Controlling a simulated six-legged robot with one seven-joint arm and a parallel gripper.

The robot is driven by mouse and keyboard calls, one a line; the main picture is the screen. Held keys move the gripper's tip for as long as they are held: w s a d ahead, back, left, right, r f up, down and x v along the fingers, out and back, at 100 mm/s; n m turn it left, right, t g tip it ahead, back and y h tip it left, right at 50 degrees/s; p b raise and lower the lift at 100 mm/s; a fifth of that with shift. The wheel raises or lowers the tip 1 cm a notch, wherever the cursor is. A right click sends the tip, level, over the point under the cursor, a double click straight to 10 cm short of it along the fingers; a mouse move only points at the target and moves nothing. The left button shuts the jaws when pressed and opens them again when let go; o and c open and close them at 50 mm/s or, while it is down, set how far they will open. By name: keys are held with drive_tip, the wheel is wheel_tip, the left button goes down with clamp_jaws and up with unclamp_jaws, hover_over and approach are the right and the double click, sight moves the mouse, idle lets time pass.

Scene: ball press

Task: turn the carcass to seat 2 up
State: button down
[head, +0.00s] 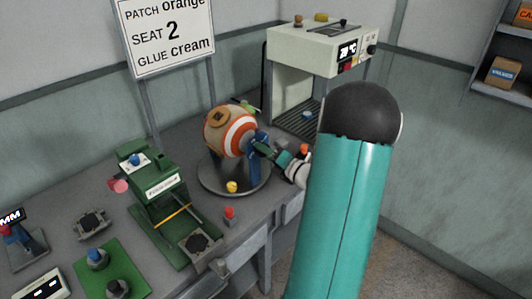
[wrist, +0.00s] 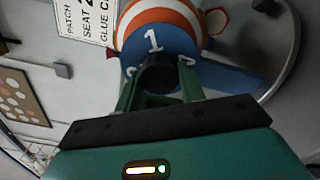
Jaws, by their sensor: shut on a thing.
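The carcass (head: 238,124) is a ball with orange and white bands and a brown hexagonal seat (head: 217,118) facing up and toward the left. It hangs on a blue stand (head: 259,143) above a round grey tray. In the wrist view the carcass (wrist: 150,14) shows beyond a blue part marked "1" (wrist: 152,40); other marks beside it are partly hidden. My gripper (head: 268,152) reaches the stand's right side. In the wrist view its green fingers (wrist: 158,88) are shut on a black knob (wrist: 157,72). The number of the upper seat is not readable.
A sign (head: 170,35) reads patch orange, seat 2, glue cream. A green press (head: 153,185) stands left of the tray (head: 210,182). A cream machine with a display (head: 318,50) stands behind. Yellow (head: 231,187) and red (head: 229,213) small pieces are near the tray.

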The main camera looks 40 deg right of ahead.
drive_tip(key=shift+m, duration=3)
drive_tip(key=c, duration=0.9)
unclamp_jaws()
drive_tip(key=shift+o, duration=0.2)
drive_tip(key=shift+s, duration=0.1)
drive_tip(key=s, duration=1.3)
drive_tip(key=shift+s+d, duration=0.2)
drive_tip(key=shift+s, duration=0.15)
